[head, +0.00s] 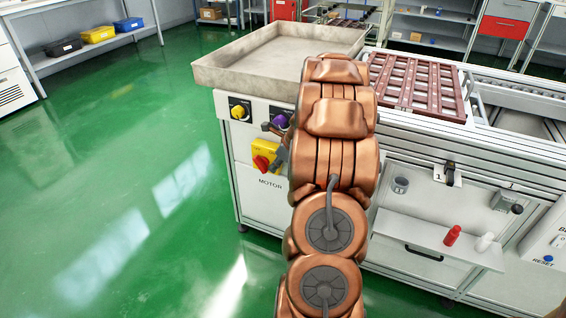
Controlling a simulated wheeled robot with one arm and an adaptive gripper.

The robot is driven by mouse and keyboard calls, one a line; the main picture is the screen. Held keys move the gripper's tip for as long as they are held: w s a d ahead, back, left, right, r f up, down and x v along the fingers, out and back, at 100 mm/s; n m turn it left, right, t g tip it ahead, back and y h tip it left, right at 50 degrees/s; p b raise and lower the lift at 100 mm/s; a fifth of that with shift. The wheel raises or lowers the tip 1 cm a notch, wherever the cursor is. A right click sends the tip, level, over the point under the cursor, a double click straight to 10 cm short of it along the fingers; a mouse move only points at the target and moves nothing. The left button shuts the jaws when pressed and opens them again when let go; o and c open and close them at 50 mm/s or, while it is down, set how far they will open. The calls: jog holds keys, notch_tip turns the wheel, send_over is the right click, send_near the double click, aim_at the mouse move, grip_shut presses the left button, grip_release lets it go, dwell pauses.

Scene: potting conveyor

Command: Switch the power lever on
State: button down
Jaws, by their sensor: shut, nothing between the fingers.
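No label reading "power" is legible. A red rotary handle (262,163) on a yellow plate (263,150) is on the front of the white cabinet, above the word MOTOR. My copper arm hides the panel to the right of the gripper. A black lever-like part (449,173) is on the front panel to the right, beside a mark "1". A grey box with a dark knob (507,203) is farther right.
A yellow knob (240,111) and a purple knob (280,120) are above the red handle. A grey tray (215,76) tops the cabinet. A red bottle (452,236) and a white one (485,242) are on a shelf. The green floor (110,170) at left is clear.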

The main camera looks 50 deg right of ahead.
aim_at(261, 164)
jog(key=shift+w+a+f+b, duration=0.2)
jog(key=shift+w+f, duration=0.15)
jog(key=shift+w, duration=0.15)
jog(key=shift+w+a+f+b, duration=0.15)
jog(key=shift+w+f, duration=0.15)
jog(key=shift+w, duration=0.2)
